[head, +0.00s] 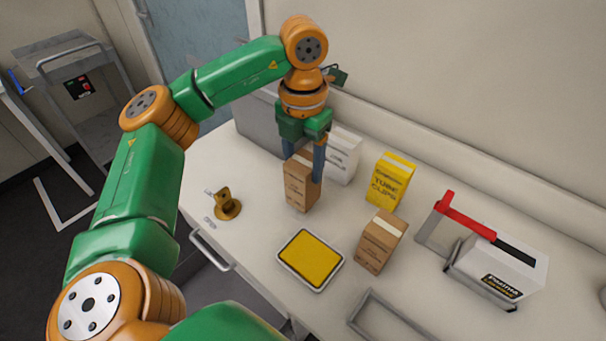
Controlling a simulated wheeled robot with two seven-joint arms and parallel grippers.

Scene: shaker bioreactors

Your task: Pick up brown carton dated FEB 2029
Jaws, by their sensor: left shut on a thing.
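A brown carton (299,187) stands at the middle back of the white counter. My left gripper (305,172) points down from above and is shut on this carton, with its blue-grey fingers on the carton's upper part. I cannot tell whether the carton is lifted clear of the counter. A second brown carton (379,243) stands nearer the front, to the right. The dates on both cartons are too small to read. My right gripper is not in view.
A yellow carton (390,182) and a white carton (342,156) stand close behind the held carton. A yellow-filled tray (310,260), a brass holder (227,205), a red-handled box (490,262) and a grey frame (388,316) are nearby. A grey bin (262,122) stands at the back left.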

